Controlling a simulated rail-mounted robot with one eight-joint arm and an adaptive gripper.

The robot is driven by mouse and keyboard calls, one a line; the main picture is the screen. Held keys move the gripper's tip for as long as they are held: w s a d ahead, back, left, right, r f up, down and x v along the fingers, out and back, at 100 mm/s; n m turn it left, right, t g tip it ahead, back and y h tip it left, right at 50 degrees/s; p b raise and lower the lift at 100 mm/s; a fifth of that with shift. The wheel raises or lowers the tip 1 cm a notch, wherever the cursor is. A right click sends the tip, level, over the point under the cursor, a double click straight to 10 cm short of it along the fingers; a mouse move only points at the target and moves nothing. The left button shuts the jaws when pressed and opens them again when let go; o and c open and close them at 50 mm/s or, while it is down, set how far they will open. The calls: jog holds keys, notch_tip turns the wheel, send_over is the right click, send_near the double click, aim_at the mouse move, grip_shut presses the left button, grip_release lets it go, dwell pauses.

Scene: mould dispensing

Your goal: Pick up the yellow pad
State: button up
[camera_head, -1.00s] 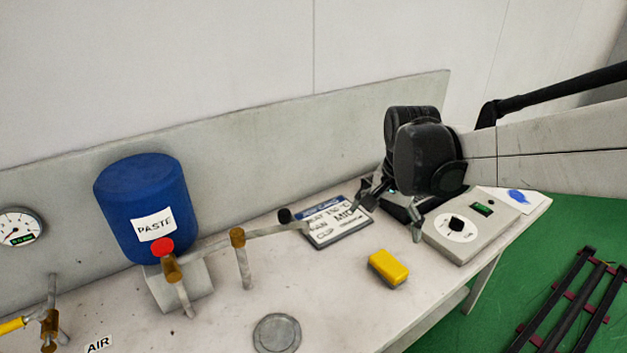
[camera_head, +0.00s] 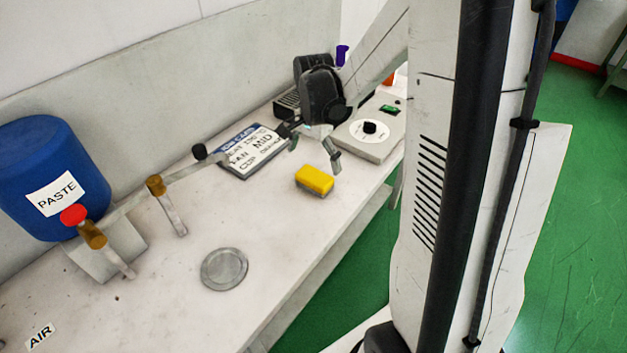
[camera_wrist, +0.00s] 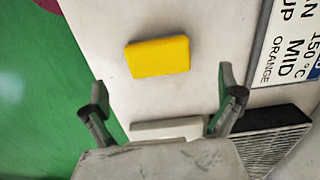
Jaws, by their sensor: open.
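The yellow pad (camera_head: 315,179) is a small block with a grey underside, lying on the white bench near its front edge. In the wrist view the yellow pad (camera_wrist: 158,57) lies ahead of the fingertips, roughly centred between them and apart from both. My gripper (camera_head: 314,150) is above the bench just behind the pad in the head view. In the wrist view my gripper (camera_wrist: 164,95) has its two fingers spread wide with nothing between them.
A sign plate (camera_head: 251,151) lies left of my gripper. A box with a dial (camera_head: 368,138) stands to the right. A blue PASTE drum (camera_head: 52,175) with a pipe and valve is at left. A round metal disc (camera_head: 224,269) lies on open bench.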

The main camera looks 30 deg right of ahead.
aim_at(314, 175)
jog(key=shift+s+f+b, duration=0.1)
jog(key=shift+f+b, duration=0.25)
jog(key=shift+f, duration=3.1)
jog(key=c, duration=1.2)
jog(key=shift+c, duration=0.2)
jog(key=shift+r, duration=0.15)
jog(key=shift+r, duration=0.3)
notch_tip(314, 175, up, 4)
jog(key=shift+s+a+f+p, duration=0.1)
jog(key=shift+a+f+p, duration=0.05)
jog(key=shift+p, duration=0.15)
jog(key=s+a+r, duration=0.4)
jog(key=a+r, duration=0.2)
jog(key=a, duration=0.4)
jog(key=shift+a+r+p, duration=0.2)
jog(key=shift+a+p, duration=0.1)
jog(key=shift+p, duration=0.1)
